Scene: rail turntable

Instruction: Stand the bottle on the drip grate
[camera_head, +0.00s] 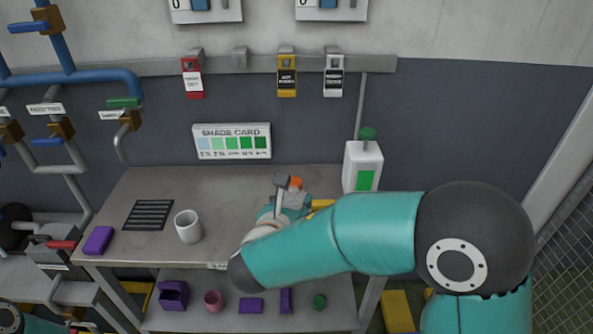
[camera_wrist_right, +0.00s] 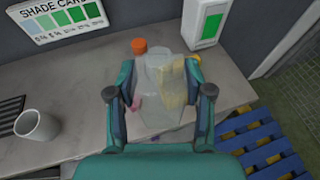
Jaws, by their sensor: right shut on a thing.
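My right gripper (camera_wrist_right: 160,105) is shut on a clear, see-through bottle (camera_wrist_right: 158,75) at the right part of the bench. The bottle shows between the two fingers in the right wrist view; its base and exact tilt are hard to make out. In the head view my right arm and gripper (camera_head: 284,205) hide most of it. An orange cap-like piece (camera_wrist_right: 139,46) shows beside its upper end; I cannot tell whether it is joined to it. The black slotted drip grate (camera_head: 149,214) lies bare on the left of the bench, its edge also in the wrist view (camera_wrist_right: 10,110). My left gripper is out of view.
A white mug (camera_head: 188,227) stands just right of the grate. A purple block (camera_head: 98,240) lies at the bench's front left corner. A white dispenser with a green top (camera_head: 362,168) stands at the back right. The shelf below holds several small items.

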